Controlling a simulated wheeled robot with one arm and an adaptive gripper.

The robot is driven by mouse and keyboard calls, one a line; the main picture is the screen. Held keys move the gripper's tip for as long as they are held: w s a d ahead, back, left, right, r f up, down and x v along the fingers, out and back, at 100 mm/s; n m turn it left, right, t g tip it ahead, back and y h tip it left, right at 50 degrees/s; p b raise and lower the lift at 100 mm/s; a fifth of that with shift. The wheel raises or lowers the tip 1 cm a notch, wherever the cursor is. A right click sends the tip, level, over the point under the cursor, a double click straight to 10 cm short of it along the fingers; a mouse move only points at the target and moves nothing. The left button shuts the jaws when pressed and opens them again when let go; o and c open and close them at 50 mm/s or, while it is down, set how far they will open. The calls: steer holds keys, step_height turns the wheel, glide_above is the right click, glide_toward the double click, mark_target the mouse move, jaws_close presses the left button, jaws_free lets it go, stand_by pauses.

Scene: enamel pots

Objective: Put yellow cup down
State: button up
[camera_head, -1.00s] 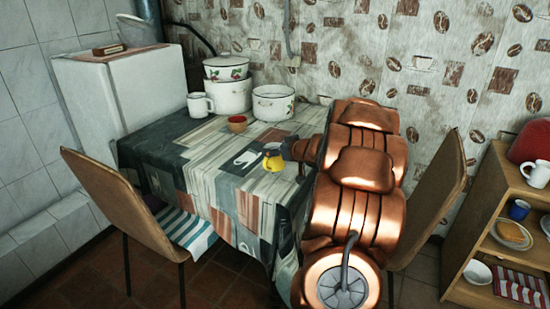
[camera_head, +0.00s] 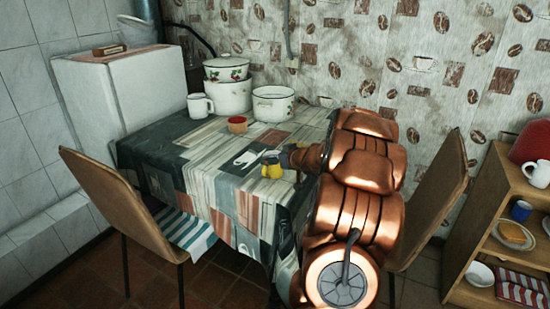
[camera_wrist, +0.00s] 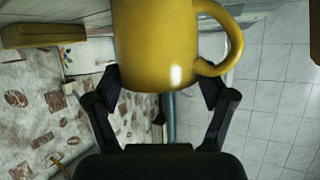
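The yellow cup (camera_head: 271,168) is at the right part of the table (camera_head: 215,180), at the end of my arm. In the wrist view the yellow cup (camera_wrist: 158,45) fills the top middle, its handle to the right. My gripper (camera_wrist: 162,82) has one dark finger on each side of the cup's body and is shut on it. In the head view my gripper (camera_head: 285,160) is small and partly hidden by my copper arm. I cannot tell whether the cup's base touches the tablecloth.
A small red container (camera_head: 238,125), a white mug (camera_head: 200,105), a white pot (camera_head: 272,104) and stacked pots (camera_head: 228,92) stand toward the back of the table. Chairs stand at the left (camera_head: 115,205) and right (camera_head: 435,200). The table's front middle is clear.

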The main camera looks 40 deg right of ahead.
steer(key=shift+o, duration=1.2)
steer(key=shift+r, duration=0.15)
steer(key=shift+s+r, duration=0.15)
steer(key=shift+s, duration=0.1)
steer(key=p+v, duration=0.2)
steer(key=v, duration=0.9)
steer(key=shift+s, duration=0.25)
steer(key=shift+a, duration=0.15)
